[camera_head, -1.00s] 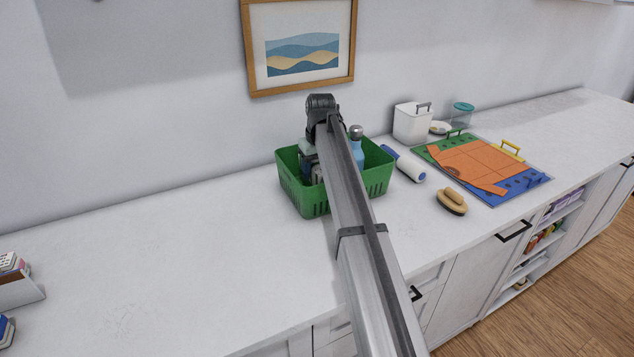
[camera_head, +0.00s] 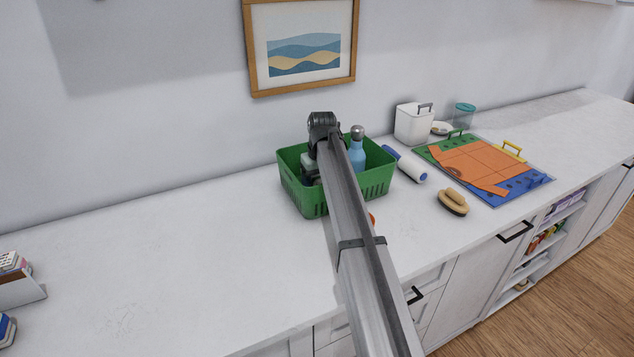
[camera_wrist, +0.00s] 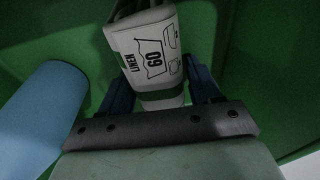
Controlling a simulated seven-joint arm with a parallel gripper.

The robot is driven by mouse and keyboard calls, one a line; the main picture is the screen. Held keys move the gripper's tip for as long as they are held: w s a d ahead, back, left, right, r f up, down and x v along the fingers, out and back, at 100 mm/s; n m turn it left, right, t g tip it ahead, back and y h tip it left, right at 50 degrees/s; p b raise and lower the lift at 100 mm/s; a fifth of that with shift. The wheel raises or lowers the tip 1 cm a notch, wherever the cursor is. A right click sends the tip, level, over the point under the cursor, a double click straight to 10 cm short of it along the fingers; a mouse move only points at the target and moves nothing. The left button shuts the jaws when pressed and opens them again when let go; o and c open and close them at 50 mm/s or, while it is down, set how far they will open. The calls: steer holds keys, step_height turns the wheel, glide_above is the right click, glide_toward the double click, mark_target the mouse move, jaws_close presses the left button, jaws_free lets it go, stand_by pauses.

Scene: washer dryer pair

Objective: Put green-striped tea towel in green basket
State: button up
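The green basket (camera_head: 302,197) stands on the white counter and also fills the background of the wrist view (camera_wrist: 245,60). In the wrist view a folded white cloth with a green stripe and the words "LINEN 60" (camera_wrist: 150,50) lies between my blue fingers; I take it for the green-striped tea towel. My gripper (camera_wrist: 160,90) appears shut on the towel, with a finger along each side. My gripper is down inside the basket; the head view hides the fingers behind the basket wall and my arm. Whether the towel touches the basket floor is hidden.
A blue bottle (camera_head: 357,150) stands in the basket beside my arm and shows at the wrist view's left (camera_wrist: 45,110). A lint roller (camera_head: 405,165), brush (camera_head: 453,201) and orange-topped board (camera_head: 470,165) lie to the right. A small orange thing (camera_head: 372,219) shows before the basket.

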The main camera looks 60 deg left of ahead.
steer(key=shift+o, duration=1.1)
steer(key=r, duration=0.4)
steer(key=d+r, duration=0.1)
steer(key=r, duration=0.7)
steer(key=shift+d+r, duration=0.1)
steer(key=shift+d, duration=0.3)
